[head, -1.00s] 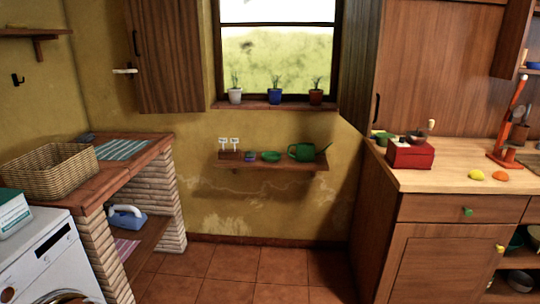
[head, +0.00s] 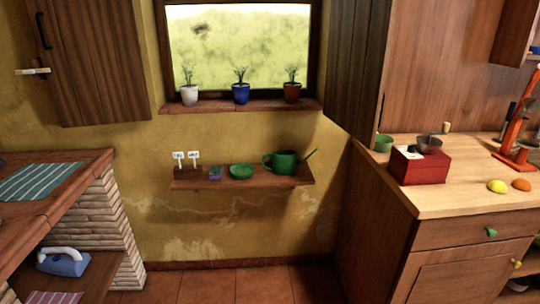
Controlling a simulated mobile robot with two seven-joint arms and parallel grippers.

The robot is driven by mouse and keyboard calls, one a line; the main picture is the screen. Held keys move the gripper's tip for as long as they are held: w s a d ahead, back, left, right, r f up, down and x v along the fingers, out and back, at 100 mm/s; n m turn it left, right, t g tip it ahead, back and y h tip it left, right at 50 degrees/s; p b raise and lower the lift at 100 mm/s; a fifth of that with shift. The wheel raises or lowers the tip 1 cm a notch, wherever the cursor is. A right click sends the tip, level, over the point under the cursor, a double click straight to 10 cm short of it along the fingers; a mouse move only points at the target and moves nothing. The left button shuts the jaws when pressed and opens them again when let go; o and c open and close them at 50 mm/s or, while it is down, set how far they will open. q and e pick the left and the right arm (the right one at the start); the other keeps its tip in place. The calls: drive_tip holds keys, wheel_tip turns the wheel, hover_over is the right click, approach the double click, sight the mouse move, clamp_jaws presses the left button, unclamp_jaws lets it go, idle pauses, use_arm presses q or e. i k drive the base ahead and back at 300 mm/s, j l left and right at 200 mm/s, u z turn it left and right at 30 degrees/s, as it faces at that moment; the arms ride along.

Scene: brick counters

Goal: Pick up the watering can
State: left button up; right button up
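A green watering can (head: 284,163) stands upright on a small wooden wall shelf (head: 245,186) below the window. Its spout points up to the right and its handle is on the left. It is near the right end of the shelf, with nothing in front of it. Neither of my grippers shows in the head view.
A green dish (head: 242,171) and a small box (head: 214,173) share the shelf. Potted plants line the sill (head: 240,107) above. A brick counter (head: 85,210) stands on the left, a wooden counter (head: 452,200) on the right. The tiled floor (head: 240,285) between them is clear.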

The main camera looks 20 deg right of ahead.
sight(285, 161)
drive_tip(key=i, duration=1.15)
drive_tip(key=i+j+z, duration=0.1)
drive_tip(key=i+z, duration=0.25)
drive_tip(key=i+j+z, duration=0.15)
drive_tip(key=i+z, duration=0.25)
drive_tip(key=i+j+z, duration=0.1)
drive_tip(key=j+z, duration=0.15)
drive_tip(key=z, duration=0.25)
drive_tip(key=j+z, duration=0.25)
drive_tip(key=z, duration=0.25)
